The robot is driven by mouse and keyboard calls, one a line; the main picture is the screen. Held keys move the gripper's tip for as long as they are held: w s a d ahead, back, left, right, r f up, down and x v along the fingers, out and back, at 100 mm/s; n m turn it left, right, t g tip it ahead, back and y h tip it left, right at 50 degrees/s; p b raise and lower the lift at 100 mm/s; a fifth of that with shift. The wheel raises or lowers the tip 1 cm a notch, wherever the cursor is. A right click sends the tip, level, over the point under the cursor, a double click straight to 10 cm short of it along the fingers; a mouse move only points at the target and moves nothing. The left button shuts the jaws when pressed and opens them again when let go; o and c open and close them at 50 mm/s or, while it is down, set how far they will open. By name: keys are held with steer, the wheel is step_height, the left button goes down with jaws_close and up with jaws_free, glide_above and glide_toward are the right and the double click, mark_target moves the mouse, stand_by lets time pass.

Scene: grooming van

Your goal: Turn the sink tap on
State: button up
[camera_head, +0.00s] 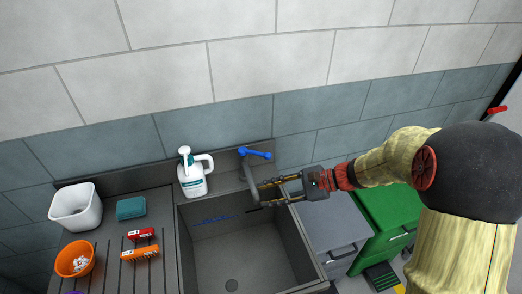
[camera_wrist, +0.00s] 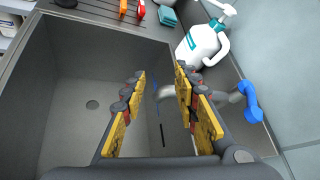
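The sink tap has a grey spout (camera_head: 248,180) and a blue lever handle (camera_head: 254,153) at the back rim of the dark grey sink (camera_head: 185,250). My gripper (camera_head: 258,196) reaches in from the right, just in front of the tap and below its handle. Its yellow-padded fingers are apart and empty in the wrist view (camera_wrist: 160,78). There, the blue handle (camera_wrist: 249,101) lies to the right, outside the fingers. Part of the spout (camera_wrist: 168,92) shows in the gap between them, and the right finger hides some of it. I cannot tell whether the fingers touch the spout.
A white pump jug (camera_head: 192,175) stands left of the tap.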

steer(key=w+d+f+m+t+y, duration=0.2)
steer(key=w+d+f+m+t, duration=0.2)
steer(key=w+m, duration=0.3)
steer(key=m+t, duration=0.1)
steer(key=t, duration=0.2)
glide_toward(261, 154)
steer(key=shift+w+a+f+p, duration=0.4)
steer(key=shift+w+a+f, duration=0.35)
steer(key=shift+w+a, duration=0.2)
steer(key=shift+r+b+x, duration=0.15)
steer(key=shift+b+x, duration=0.25)
steer(key=shift+x, duration=1.55)
steer(key=shift+r+b+x, duration=0.2)
steer(key=shift+b+x, duration=0.15)
steer(key=shift+x, duration=1.55)
steer(key=shift+c, duration=1)
jaws_close()
